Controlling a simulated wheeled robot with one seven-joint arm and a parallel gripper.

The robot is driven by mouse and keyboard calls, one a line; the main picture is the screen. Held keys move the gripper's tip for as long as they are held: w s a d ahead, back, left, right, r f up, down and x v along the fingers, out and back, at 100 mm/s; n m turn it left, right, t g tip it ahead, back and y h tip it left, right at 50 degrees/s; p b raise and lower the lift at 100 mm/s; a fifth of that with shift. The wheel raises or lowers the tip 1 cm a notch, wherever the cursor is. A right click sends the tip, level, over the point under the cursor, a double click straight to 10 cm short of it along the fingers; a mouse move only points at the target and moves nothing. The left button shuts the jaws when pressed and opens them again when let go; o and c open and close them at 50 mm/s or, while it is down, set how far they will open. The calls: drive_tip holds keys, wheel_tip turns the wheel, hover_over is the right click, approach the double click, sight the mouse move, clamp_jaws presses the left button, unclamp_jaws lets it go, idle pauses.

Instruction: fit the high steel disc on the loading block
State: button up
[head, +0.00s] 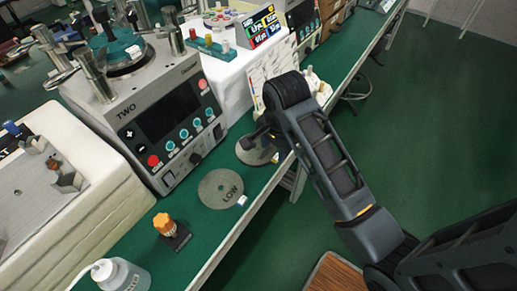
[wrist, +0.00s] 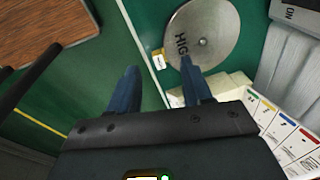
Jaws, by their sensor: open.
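The high steel disc (wrist: 225,30) is a round grey plate with a small centre hole and the word HIGH. It lies on the green bench in the wrist view, beyond my gripper (wrist: 158,66). In the head view the disc (head: 250,156) is partly hidden under my gripper (head: 264,137). My gripper is open with nothing between its fingers; its right fingertip overlaps the disc's edge in the wrist view, and I cannot tell whether it touches. I cannot pick out the loading block with certainty.
A second disc marked LOW (head: 221,188) lies nearer on the bench. An orange-knobbed piece (head: 163,222) and a white bottle (head: 122,275) stand nearby. The machine marked TWO (head: 150,115) rises behind. A pale grey-topped unit (head: 45,215) with metal fittings is at left. Green floor lies right.

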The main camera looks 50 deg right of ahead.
sight(275, 159)
drive_tip(key=f, duration=0.2)
drive_tip(key=d+f, duration=0.1)
drive_tip(key=f, duration=0.2)
drive_tip(key=shift+w+d+f+p, duration=0.1)
drive_tip(key=shift+f+p, duration=0.2)
drive_tip(key=shift+f, duration=0.05)
clamp_jaws()
